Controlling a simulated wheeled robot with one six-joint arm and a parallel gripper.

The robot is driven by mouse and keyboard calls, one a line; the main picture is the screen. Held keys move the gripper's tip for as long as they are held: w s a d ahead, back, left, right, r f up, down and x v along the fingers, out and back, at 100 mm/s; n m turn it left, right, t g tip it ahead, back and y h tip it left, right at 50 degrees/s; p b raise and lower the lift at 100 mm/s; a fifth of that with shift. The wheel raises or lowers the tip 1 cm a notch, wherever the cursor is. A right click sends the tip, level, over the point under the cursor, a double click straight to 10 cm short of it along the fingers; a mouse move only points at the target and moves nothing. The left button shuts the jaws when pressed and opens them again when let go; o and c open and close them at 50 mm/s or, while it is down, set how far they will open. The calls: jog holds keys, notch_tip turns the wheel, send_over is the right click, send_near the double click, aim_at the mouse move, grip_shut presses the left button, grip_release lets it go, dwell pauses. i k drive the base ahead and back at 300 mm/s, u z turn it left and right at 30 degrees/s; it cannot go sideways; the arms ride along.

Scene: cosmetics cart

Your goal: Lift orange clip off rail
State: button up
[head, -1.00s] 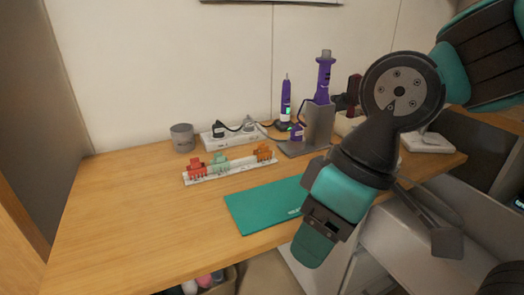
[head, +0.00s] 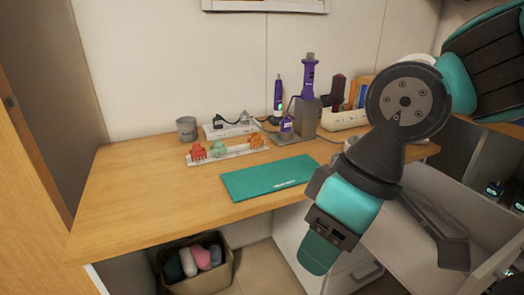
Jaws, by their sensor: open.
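An orange claw clip (head: 257,141) sits at the right end of a white rail (head: 232,153) on the wooden table. A mint clip (head: 218,148) sits near the middle of the rail and a red clip (head: 198,152) at its left end. My gripper (head: 318,254) hangs at the table's front right, pointing down, well apart from the rail. It is open, and nothing shows in it; its fingers are partly hidden by my wrist.
A teal mat (head: 268,178) lies in front of the rail. Behind stand a grey cup (head: 187,129), a power strip (head: 230,130) with plugs and a grey holder (head: 306,117) with purple tools. A bin (head: 196,268) stands under the table. The table's left part is clear.

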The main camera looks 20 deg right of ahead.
aim_at(255, 139)
jog(key=z, duration=0.25)
jog(key=i, duration=0.55)
jog(key=u, duration=1)
jog(key=i, duration=0.5)
